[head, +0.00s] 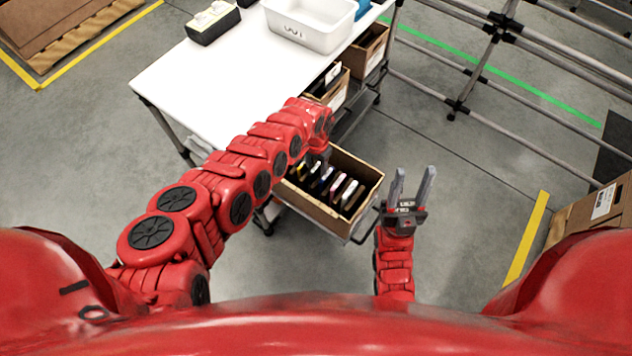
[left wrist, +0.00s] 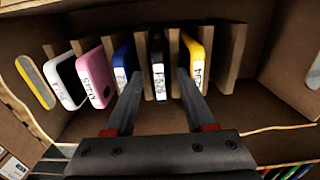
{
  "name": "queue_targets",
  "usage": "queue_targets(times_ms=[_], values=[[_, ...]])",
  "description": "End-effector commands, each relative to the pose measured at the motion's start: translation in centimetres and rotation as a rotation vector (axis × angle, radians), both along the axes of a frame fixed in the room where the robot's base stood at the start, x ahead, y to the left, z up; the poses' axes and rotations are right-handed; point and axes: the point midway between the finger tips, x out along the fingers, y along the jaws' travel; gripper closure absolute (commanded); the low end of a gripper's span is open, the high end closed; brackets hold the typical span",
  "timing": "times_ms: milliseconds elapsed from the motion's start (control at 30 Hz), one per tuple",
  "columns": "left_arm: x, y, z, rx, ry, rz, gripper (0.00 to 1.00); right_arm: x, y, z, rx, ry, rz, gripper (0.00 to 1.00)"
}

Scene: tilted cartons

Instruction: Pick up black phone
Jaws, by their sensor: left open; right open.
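The black phone (left wrist: 159,72) stands upright in a cardboard carton (left wrist: 285,148) between cardboard dividers. My left gripper (left wrist: 158,80) is open in the left wrist view, with one finger on each side of the black phone's slot. The fingertips look close to the blue phone (left wrist: 124,65) on the left and the yellow phone (left wrist: 195,65) on the right; I cannot tell whether they touch. In the head view my left gripper is mostly hidden by its arm above the carton (head: 350,222). My right gripper (head: 412,180) is open and empty, right of the carton.
A pink phone (left wrist: 93,75), a white phone (left wrist: 70,85) and a yellow-grey item (left wrist: 35,82) share the carton. A white table (head: 200,85) with a white bin (head: 310,22) stands behind. Metal rails (head: 480,70) run at the right.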

Motion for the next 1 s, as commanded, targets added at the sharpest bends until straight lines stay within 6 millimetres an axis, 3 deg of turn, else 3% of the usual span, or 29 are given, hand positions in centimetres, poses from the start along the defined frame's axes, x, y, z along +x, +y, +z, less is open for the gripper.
queue_targets(times_ms=[33,267,600,1000], values=[[0.01,0.01,-0.95,0.000,0.000,0.000,0.46,0.00,0.00,-0.94,0.000,0.000,0.000,0.55],[0.00,0.02,-0.69,0.000,0.000,0.000,0.46,-0.01,0.01,-0.69,0.000,0.000,0.000,0.55],[-0.01,0.02,-0.71,0.001,0.001,0.000,1.00,-0.01,0.01,-0.69,0.000,0.000,0.000,0.55],[0.01,0.03,-0.57,0.000,0.000,0.000,1.00,0.00,0.00,-0.61,0.000,0.000,0.000,0.55]])
